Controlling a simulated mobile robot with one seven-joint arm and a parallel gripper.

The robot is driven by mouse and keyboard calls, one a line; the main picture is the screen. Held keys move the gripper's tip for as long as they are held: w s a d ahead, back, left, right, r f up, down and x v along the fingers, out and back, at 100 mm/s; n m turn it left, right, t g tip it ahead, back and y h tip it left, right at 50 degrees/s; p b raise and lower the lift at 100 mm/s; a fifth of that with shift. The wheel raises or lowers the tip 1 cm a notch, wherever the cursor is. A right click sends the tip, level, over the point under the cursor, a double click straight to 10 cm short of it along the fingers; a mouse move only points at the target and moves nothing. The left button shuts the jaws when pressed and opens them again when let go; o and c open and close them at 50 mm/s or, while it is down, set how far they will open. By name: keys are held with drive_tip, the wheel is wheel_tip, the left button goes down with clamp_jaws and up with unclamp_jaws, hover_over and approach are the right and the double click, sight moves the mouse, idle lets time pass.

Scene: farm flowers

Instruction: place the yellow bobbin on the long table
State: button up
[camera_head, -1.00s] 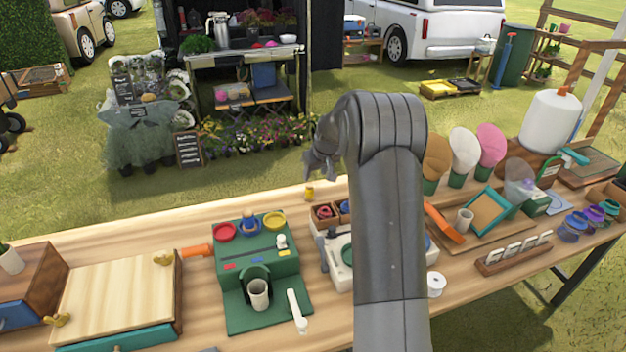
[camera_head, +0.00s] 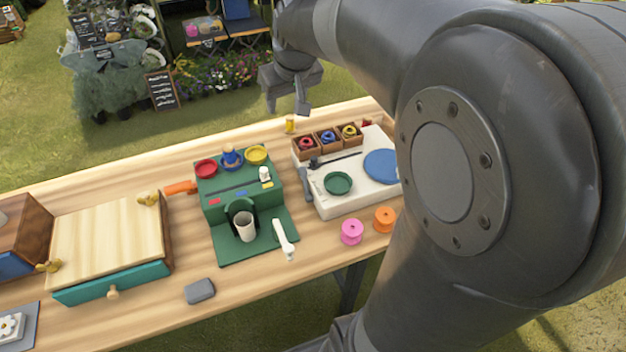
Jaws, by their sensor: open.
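The yellow bobbin (camera_head: 290,124) stands upright near the far edge of the long table (camera_head: 130,188). My gripper (camera_head: 287,108) is open and empty, with its two fingers pointing down. In the picture it is just above and behind the bobbin, apart from it. How far off it is in depth I cannot tell.
A white board (camera_head: 352,200) with small wooden boxes and a green dish is right of the bobbin. A green stand (camera_head: 238,205) with coloured dishes is to the left. Pink (camera_head: 352,232) and orange (camera_head: 384,219) bobbins are at the near edge. My arm hides the table's right part.

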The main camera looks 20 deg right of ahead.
drive_tip(key=s+a+f+m, duration=0.1)
drive_tip(key=s+a, duration=0.2)
drive_tip(key=s, duration=1.9)
drive_tip(key=shift+s+t, duration=0.2)
drive_tip(key=shift+t, duration=0.1)
